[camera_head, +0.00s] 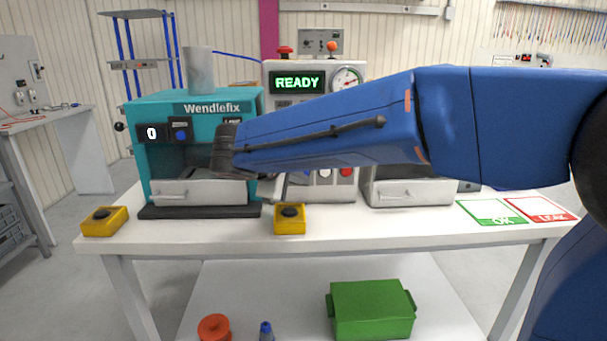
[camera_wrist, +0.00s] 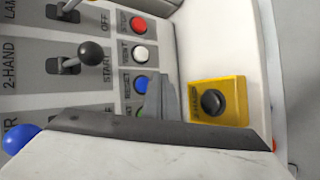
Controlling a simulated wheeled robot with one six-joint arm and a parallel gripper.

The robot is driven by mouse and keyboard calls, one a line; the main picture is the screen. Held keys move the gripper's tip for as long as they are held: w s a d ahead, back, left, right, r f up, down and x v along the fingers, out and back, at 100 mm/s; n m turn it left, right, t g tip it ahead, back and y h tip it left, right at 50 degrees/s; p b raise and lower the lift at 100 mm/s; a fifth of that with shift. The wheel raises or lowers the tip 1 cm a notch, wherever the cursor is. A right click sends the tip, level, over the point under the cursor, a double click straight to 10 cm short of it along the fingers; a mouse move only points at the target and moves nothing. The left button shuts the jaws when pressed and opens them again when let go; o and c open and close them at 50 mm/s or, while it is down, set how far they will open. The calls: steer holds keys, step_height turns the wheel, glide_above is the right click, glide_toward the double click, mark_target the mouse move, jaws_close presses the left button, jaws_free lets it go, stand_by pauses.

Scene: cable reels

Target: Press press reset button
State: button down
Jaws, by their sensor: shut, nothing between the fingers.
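In the wrist view the press panel appears turned on its side. Its blue button (camera_wrist: 140,83), labelled RESET, sits in a row between a white VENT button (camera_wrist: 139,53) and a green one (camera_wrist: 141,107) that is mostly covered. My gripper (camera_wrist: 163,96) is shut and empty, just right of the blue and green buttons; I cannot tell whether it touches either. In the head view my gripper (camera_head: 272,188) is in front of the press (camera_head: 352,104), low on its left side. The press display (camera_head: 297,83) reads READY. My arm hides much of the press front.
A yellow button box (camera_head: 290,225) stands on the white table (camera_head: 330,237) below my gripper; another (camera_head: 104,227) is at the left. The teal Wendlefix machine (camera_head: 215,98) stands left of the press. Panel levers (camera_wrist: 91,52) project near my gripper. The OK card (camera_head: 490,212) lies right.

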steer(key=shift+s, duration=1.75)
steer(key=s+d+f, duration=0.1)
steer(key=d, duration=0.2)
steer(key=s+d+f+m+g, duration=0.1)
steer(key=s+d, duration=0.1)
steer(key=d, duration=0.2)
steer(key=s+d+f+m+g, duration=0.1)
steer(key=d, duration=0.2)
steer(key=shift+s+d+y, duration=0.35)
steer(key=shift+d+y, duration=0.05)
steer(key=s+d+f+m+g+y, duration=0.1)
steer(key=s+d+f+m+y, duration=0.2)
steer(key=s, duration=0.8)
steer(key=s+d+f+m+g+y, duration=0.1)
steer(key=s+d+f+m+y, duration=0.2)
steer(key=s+d+f+m, duration=0.4)
steer(key=s+d+f, duration=0.2)
steer(key=s, duration=0.3)
steer(key=shift+s+f, duration=0.15)
steer(key=shift+f, duration=0.25)
